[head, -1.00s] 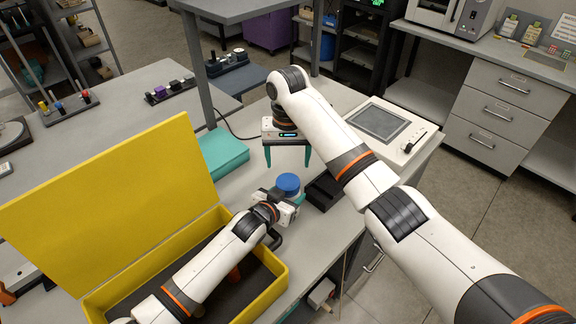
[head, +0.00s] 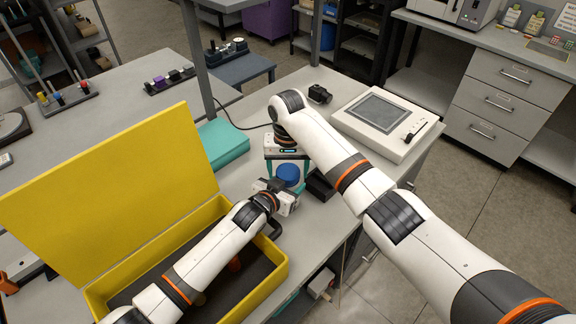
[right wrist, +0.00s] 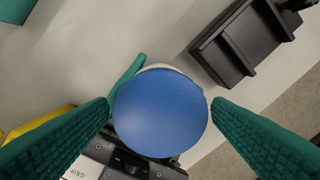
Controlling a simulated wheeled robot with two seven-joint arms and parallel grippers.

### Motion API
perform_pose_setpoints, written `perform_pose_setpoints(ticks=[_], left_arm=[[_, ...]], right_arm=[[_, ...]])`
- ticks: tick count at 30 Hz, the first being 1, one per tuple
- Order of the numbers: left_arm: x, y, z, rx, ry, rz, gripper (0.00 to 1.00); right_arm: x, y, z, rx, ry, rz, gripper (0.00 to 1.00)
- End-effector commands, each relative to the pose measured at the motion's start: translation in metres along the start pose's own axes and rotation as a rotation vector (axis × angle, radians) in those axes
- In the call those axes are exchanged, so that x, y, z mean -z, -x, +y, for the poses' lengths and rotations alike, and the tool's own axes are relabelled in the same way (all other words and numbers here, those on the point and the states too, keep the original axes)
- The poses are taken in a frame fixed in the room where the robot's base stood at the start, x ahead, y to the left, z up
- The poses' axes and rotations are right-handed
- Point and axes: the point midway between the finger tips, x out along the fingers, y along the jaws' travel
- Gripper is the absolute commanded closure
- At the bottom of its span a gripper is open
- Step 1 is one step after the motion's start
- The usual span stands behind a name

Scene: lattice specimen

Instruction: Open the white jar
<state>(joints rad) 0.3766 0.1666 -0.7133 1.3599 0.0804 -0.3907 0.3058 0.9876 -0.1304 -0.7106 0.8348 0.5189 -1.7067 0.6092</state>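The white jar is mostly hidden under its round blue lid (head: 288,174). In the right wrist view the lid (right wrist: 160,113) fills the middle, and a sliver of the white jar (right wrist: 160,68) shows behind it. My right gripper (head: 287,183) points down over the lid. Its teal fingers stand open on either side, with narrow gaps at the lid's edge. My left gripper (head: 275,196) comes in low from the left and appears shut on the jar's body.
A black tray-like holder (right wrist: 240,45) lies close beside the jar. An open yellow case (head: 110,190) sits under my left arm. A teal box (head: 222,143) and a white device with a grey screen (head: 385,122) stand on the bench (head: 325,235).

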Motion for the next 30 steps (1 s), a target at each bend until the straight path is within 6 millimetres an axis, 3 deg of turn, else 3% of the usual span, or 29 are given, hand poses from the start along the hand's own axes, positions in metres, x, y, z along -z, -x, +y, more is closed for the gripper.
perform_pose_setpoints(ticks=[1, 8, 11, 18, 27, 28, 30], left_arm=[[-0.0003, 0.0000, 0.0000, 0.000, 0.000, -0.001, 1.00], [-0.0002, 0.0000, 0.0000, 0.000, 0.000, 0.000, 1.00], [-0.0003, 0.0000, 0.0000, 0.000, 0.000, 0.000, 1.00], [-0.0002, 0.0000, 0.0000, 0.000, 0.000, 0.000, 1.00], [-0.0002, 0.0000, 0.0000, 0.000, 0.000, 0.000, 1.00], [-0.0002, 0.0000, 0.0000, 0.000, 0.000, 0.000, 1.00], [-0.0002, 0.0000, 0.0001, 0.000, 0.000, 0.000, 1.00]], right_arm=[[0.0001, 0.0001, 0.0002, 0.000, 0.000, 0.000, 0.34], [0.0000, 0.0003, 0.0002, 0.000, 0.000, 0.000, 0.71], [0.0000, 0.0004, 0.0001, 0.000, 0.024, 0.000, 0.71], [-0.0001, 0.0006, -0.0002, 0.000, 0.273, 0.000, 0.71], [-0.0001, 0.0007, -0.0001, 0.000, 0.297, 0.000, 0.71], [-0.0002, 0.0007, -0.0001, 0.000, 0.296, 0.000, 0.39], [-0.0002, 0.0007, -0.0001, 0.000, 0.296, 0.000, 0.28]])
